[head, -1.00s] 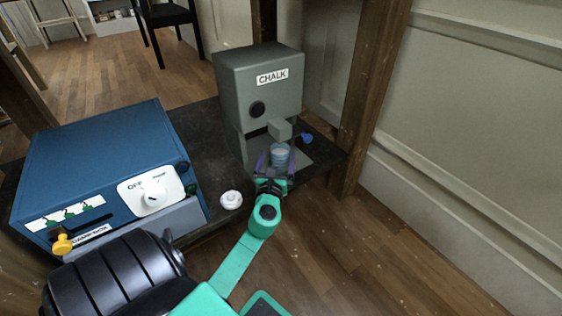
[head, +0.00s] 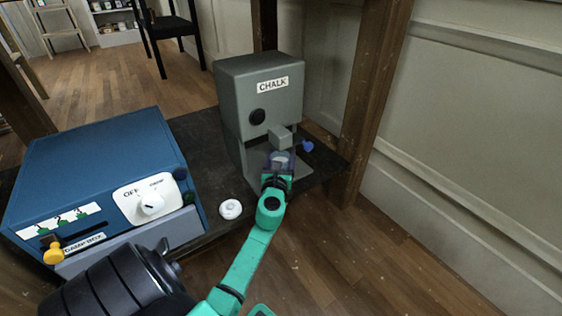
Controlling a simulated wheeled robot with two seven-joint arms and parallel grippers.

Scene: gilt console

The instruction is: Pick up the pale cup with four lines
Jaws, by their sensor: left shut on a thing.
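A small pale cup (head: 280,157) is under the spout block of the grey box labelled CHALK (head: 258,103), in the head view. My left gripper (head: 279,162), at the end of the teal arm, is shut on the cup, with its fingers at the cup's sides. The gripper and the spout hide much of the cup, and its lines cannot be made out now. I cannot tell whether the cup's base touches the surface below. My right gripper is out of view.
A blue lever (head: 307,146) sticks out to the right of the cup. A blue box (head: 95,170) with a white dial (head: 150,202) and yellow knob (head: 53,253) stands at the left. A white ring-shaped piece (head: 230,209) lies on the dark shelf (head: 205,150). A wooden post (head: 370,105) stands at the right.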

